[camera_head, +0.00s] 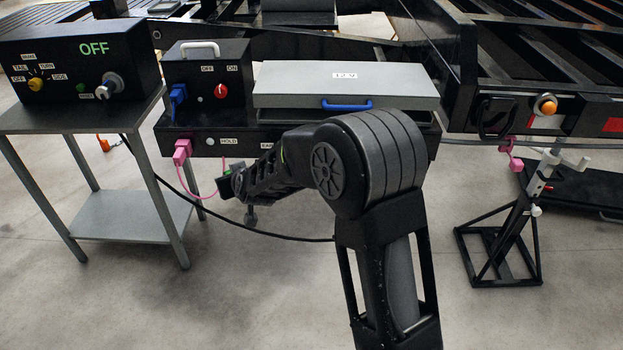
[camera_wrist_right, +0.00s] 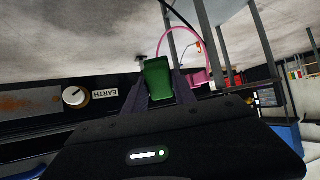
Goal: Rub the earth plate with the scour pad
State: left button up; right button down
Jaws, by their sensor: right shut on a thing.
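The green scour pad (camera_wrist_right: 157,78) is gripped between the two dark fingers of my right gripper (camera_wrist_right: 158,92). The earth plate (camera_wrist_right: 30,104), a grey plate with an orange-brown rusty patch, shows at the left of the right wrist view, beside a white knob (camera_wrist_right: 74,97) and an EARTH label. The pad is apart from the plate. In the head view my right gripper (camera_head: 228,186) is in front of the black panel, near the pink plug. My right arm hides the plate there and part of its label (camera_head: 267,148). My left gripper is out of view.
A pink plug (camera_head: 182,151) with a looping pink cable sits near my right gripper. A black cable hangs below. A grey table (camera_head: 60,118) with a control box stands at the left. A black stand (camera_head: 500,235) is at the right. A 12 V lid (camera_head: 345,85) is above the panel.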

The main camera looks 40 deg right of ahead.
jog(key=s+d+f+m+t+h+b, duration=0.1)
jog(key=s+d+m+h+b, duration=0.2)
jog(key=d, duration=0.6)
jog(key=s+d+f+m+t+h+b, duration=0.1)
jog(key=s+d+m+t+h+b, duration=0.1)
jog(key=d+h+b, duration=0.4)
jog(key=s+d+m+b, duration=0.1)
jog(key=s+d, duration=0.1)
jog(key=d, duration=0.1)
jog(key=shift+d+f, duration=0.15)
jog(key=shift+d, duration=0.2)
jog(key=shift+x, duration=2.9)
jog(key=shift+d, duration=0.1)
jog(key=shift+b+x, duration=0.5)
jog(key=shift+x, duration=0.4)
